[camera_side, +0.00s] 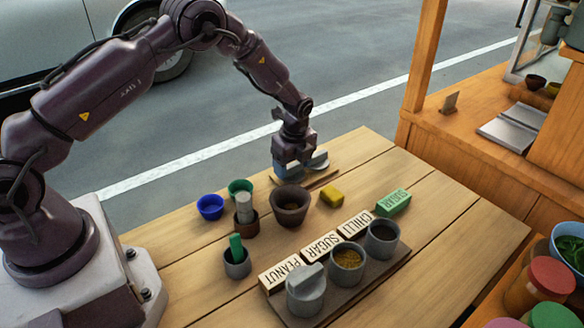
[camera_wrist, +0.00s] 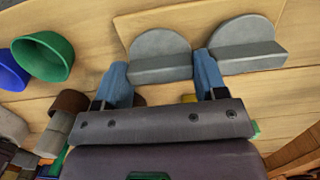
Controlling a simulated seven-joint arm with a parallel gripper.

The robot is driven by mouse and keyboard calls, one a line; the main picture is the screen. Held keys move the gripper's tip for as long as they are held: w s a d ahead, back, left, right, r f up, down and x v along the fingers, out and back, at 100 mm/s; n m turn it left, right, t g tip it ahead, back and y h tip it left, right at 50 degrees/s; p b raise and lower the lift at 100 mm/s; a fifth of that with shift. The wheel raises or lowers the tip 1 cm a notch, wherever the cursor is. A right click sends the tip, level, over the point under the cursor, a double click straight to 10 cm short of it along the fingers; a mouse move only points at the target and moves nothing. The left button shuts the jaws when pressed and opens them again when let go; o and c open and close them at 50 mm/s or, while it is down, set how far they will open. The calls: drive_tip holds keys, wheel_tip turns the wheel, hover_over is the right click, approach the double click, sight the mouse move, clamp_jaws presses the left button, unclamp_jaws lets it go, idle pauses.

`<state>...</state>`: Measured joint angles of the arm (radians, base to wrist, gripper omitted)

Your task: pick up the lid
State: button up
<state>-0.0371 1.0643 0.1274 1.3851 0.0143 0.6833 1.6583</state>
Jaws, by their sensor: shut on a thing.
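Two grey round lids with straight bar handles lie on a thin wooden board (camera_side: 318,182) at the table's far edge. In the wrist view, the left lid (camera_wrist: 158,43) has its bar handle between the blue fingers of my gripper (camera_wrist: 161,74), which is shut on it. The right lid (camera_wrist: 246,33) lies just beyond the right finger. In the side view my gripper (camera_side: 293,167) points down at the board and largely hides the lids.
A brown mortar (camera_side: 291,207) and a yellow block (camera_side: 332,197) stand close to my gripper. Blue (camera_side: 210,207) and green (camera_side: 240,187) cups are to the left. Open sugar (camera_side: 347,262) and chilli (camera_side: 382,238) pots share a dark tray.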

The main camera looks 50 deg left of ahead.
drive_tip(key=shift+r, duration=0.6)
drive_tip(key=s+d+r, duration=0.3)
drive_tip(key=s+r, duration=0.9)
drive_tip(key=s, duration=0.1)
drive_tip(key=w+d+f+m, duration=0.1)
drive_tip(key=w+d+m, duration=0.1)
drive_tip(key=d, duration=1.1)
drive_tip(key=w+d+f+m, duration=0.2)
drive_tip(key=w+d, duration=0.1)
drive_tip(key=d, duration=0.9)
drive_tip(key=shift+t, duration=0.3)
drive_tip(key=shift+s+f, duration=0.15)
drive_tip(key=shift+f, duration=0.95)
drive_tip(key=shift+s+f, duration=0.1)
drive_tip(key=shift+f, duration=0.95)
drive_tip(key=shift+f, duration=0.45)
